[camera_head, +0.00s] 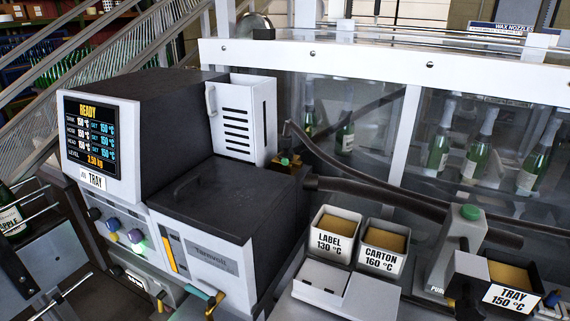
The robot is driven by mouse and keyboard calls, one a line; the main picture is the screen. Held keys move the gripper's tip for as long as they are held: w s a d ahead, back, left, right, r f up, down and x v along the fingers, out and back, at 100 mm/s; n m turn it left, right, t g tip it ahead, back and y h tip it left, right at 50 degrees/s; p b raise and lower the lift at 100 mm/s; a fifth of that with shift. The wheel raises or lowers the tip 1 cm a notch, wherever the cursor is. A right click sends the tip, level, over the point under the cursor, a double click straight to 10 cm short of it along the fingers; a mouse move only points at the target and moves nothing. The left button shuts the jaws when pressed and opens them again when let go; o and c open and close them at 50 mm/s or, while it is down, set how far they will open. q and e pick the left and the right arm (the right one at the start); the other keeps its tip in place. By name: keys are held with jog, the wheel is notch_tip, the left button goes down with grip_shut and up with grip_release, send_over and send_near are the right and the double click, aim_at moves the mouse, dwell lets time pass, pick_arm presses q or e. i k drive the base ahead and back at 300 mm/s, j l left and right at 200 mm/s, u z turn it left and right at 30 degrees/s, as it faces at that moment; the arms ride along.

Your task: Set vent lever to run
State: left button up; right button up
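No part labelled as the vent lever can be read. A small lever-like part with teal and orange-brass pieces (212,302) sits low at the front of the dark hot-melt machine (228,195), near the bottom edge. A small brass fitting with a green part (286,160) sits at the machine's back right, by the hose. I cannot tell which of these, if either, is the vent lever, nor its setting. The machine's screen (91,134) reads READY, with 150 °C values and a level of 2.50 kg. Neither of my grippers can be made out.
Knobs (124,236) line the machine's front. Bins marked LABEL (329,243), CARTON (383,263) and TRAY (508,297) stand right. A dark hose (380,193) runs rightward. A post with a green button (470,212) stands before a clear guard with green bottles (478,147) behind.

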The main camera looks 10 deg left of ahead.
aim_at(159, 297)
jog(key=u, duration=1.3)
